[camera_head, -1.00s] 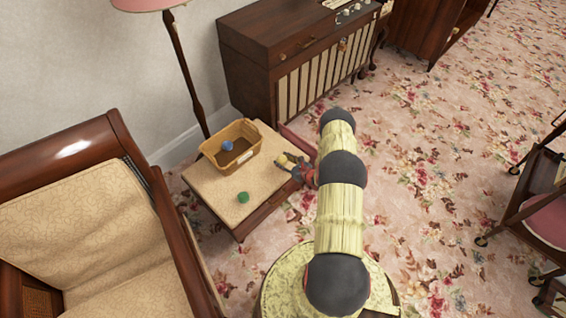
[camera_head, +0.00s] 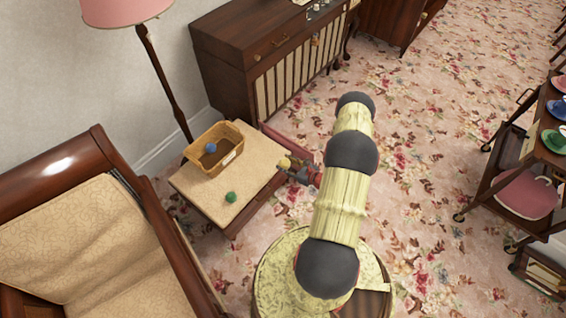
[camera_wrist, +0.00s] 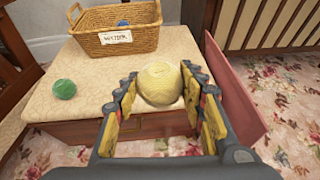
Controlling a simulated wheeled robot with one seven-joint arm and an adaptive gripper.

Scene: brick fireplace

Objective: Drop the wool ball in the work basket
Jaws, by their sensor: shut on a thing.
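A cream-yellow wool ball (camera_wrist: 160,84) is held between the fingers of my gripper (camera_wrist: 161,98) in the wrist view. In the head view the ball (camera_head: 284,162) shows small at the tip of my gripper (camera_head: 290,167), by the right edge of a low padded stool. The work basket (camera_wrist: 90,40) is tan wicker with a white label on its front. It stands at the back of the stool, beyond and to the left of the ball, and also shows in the head view (camera_head: 232,137). A blue ball (camera_head: 210,148) lies inside the basket.
The stool top (camera_head: 205,188) is cream and padded. A green ball (camera_head: 231,197) lies on it, in front of the basket. An armchair (camera_head: 90,230) stands at left, a dark cabinet (camera_head: 225,40) behind, a lamp (camera_head: 150,60) beside it. A trolley (camera_head: 510,170) stands at right.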

